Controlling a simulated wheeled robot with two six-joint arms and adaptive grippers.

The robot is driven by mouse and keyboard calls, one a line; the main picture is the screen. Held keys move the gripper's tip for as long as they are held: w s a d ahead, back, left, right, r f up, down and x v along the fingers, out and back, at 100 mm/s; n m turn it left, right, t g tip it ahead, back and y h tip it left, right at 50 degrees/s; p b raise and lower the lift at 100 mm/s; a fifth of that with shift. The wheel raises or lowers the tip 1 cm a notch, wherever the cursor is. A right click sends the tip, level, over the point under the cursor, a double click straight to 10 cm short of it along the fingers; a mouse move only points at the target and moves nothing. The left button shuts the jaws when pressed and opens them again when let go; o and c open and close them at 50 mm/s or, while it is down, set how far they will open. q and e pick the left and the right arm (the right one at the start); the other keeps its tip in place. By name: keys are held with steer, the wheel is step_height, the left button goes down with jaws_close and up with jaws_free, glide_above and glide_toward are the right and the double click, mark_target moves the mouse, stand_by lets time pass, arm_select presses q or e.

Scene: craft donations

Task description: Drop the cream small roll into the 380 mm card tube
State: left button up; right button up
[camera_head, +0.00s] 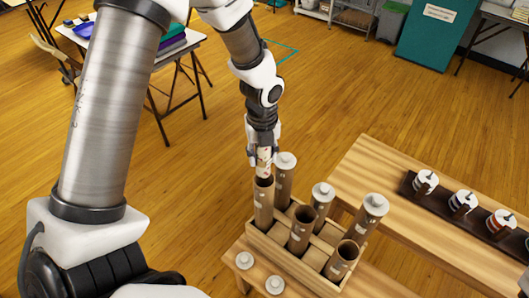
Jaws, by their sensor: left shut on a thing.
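My left gripper (263,152) points down, shut on a cream small roll (264,167) that stands upright. The roll is right at the mouth of an open brown card tube (263,207) at the left of a wooden rack (292,268). I cannot tell whether the roll's lower end is inside the tube. Two more open tubes, a middle one (301,234) and a right one (340,264), stand in the rack. The tubes' labels are too small to read, so I cannot tell which is 380 mm. My right gripper is out of view.
Capped tubes (284,187) stand behind the open ones, close to my left gripper. Loose pale lids (244,260) lie in front of the rack. A dark tray (446,212) with several small spools sits on the wooden table (372,165) at right. Open floor lies beyond.

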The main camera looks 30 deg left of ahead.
arm_select(q)
steer(key=f+b, duration=0.1)
steer(key=w+f+b, duration=0.1)
steer(key=f, duration=0.1)
steer(key=shift+w, duration=0.1)
steer(key=shift+f, duration=0.3)
steer(key=shift+s+f, duration=0.2)
steer(key=shift+f, duration=0.3)
steer(key=shift+s+f, duration=0.15)
steer(key=shift+f, duration=0.35)
steer(key=shift+w+f, duration=0.25)
steer(key=o, duration=1.2)
steer(key=shift+s, duration=0.15)
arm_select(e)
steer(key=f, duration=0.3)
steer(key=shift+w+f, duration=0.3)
arm_select(q)
steer(key=shift+r, duration=0.1)
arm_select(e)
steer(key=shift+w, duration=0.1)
arm_select(q)
step_height(320, 180, up, 12)
steer(key=shift+f, duration=0.1)
